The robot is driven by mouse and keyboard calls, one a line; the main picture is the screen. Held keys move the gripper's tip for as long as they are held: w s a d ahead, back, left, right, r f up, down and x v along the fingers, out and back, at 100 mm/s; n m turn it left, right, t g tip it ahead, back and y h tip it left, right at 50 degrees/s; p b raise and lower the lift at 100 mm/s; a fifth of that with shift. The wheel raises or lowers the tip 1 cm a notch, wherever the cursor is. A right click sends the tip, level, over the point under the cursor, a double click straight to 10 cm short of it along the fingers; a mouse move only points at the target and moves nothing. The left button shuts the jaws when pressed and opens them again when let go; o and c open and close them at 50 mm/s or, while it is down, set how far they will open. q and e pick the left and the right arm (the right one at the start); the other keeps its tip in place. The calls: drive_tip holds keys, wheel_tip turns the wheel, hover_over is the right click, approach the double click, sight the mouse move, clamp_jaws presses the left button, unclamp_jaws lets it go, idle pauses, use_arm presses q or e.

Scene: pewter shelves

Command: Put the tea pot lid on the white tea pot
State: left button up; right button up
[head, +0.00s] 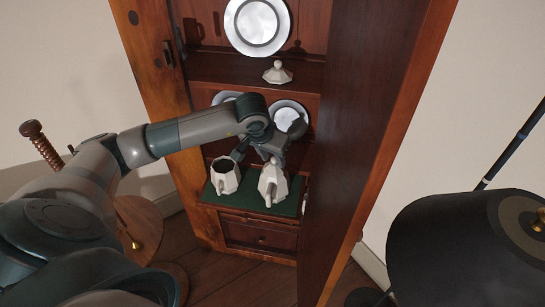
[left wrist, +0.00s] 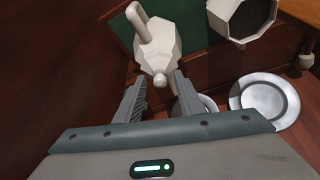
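A white faceted tea pot (head: 272,184) with a pointed, knobbed top stands on the green mat in the cabinet. Its knob (left wrist: 160,80) shows in the left wrist view. An open-topped white pot (head: 224,176) with a dark inside stands to its left; it also shows in the left wrist view (left wrist: 247,20). A white lid with a knob (head: 278,72) sits on the upper shelf. My left gripper (left wrist: 161,76) is open, its fingers on either side of the knob; I cannot tell whether they touch it. In the head view the gripper (head: 273,159) is just above the knobbed pot. My right gripper is out of view.
The green mat (head: 252,202) lies above a drawer (head: 258,236). Plates lean behind the pots (head: 290,115) and on the upper shelf (head: 257,25). The open cabinet door (head: 360,120) stands close on the right. A dark lampshade (head: 465,250) is at lower right.

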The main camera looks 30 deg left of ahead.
use_arm(q)
drive_tip(key=shift+r, duration=0.1)
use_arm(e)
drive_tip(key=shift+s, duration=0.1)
